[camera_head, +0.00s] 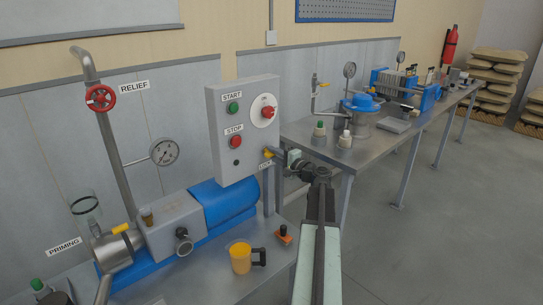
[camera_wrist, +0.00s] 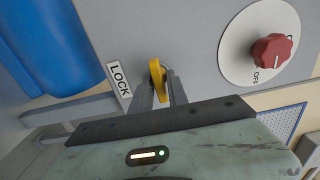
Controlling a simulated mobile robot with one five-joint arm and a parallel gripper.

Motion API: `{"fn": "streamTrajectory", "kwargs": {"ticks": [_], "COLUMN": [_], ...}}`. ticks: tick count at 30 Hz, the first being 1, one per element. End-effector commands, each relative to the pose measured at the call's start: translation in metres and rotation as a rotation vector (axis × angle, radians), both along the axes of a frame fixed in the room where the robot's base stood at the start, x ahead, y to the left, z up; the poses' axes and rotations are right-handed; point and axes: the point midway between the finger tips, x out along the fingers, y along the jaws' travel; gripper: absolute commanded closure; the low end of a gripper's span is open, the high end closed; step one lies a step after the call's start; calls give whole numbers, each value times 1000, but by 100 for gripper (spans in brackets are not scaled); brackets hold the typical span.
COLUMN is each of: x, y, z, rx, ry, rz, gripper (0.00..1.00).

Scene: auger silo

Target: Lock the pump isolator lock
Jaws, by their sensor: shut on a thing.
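The grey control box (camera_head: 222,150) stands behind the pump, with a LOCK label (camera_wrist: 118,79) low on its face. Next to the label is the yellow lock piece (camera_wrist: 156,72), which also shows in the head view (camera_head: 267,153). My gripper (camera_wrist: 160,88) is shut on this yellow piece, close to the panel face; its fingers cover part of it. In the head view my gripper (camera_head: 276,154) reaches the box's lower right. The red isolator knob (camera_wrist: 274,50) sits on a white disc; OFF lettering shows beside it.
Green START (camera_head: 233,107) and red STOP (camera_head: 236,142) buttons are on the same box. The blue pump motor (camera_head: 222,203) is below left. A yellow jug (camera_head: 240,258) and an orange-and-black object (camera_head: 284,235) sit on the bench. A second bench (camera_head: 318,140) stands behind right.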

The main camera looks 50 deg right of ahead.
Motion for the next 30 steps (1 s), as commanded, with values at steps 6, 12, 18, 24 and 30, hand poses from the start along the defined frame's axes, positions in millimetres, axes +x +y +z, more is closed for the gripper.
{"fn": "streamTrajectory", "kwargs": {"ticks": [6, 12, 18, 24, 30], "x": [0, -1, -24, -64, -78], "y": [0, 0, 2, 6, 6], "z": [1, 0, 0, 0, 0], "rx": [1, 0, 0, 0, 0], "ry": [-1, -1, -1, -1, -1], "rz": [0, 0, -3, -2, 1], "gripper": [67, 67, 67, 67, 67]}}
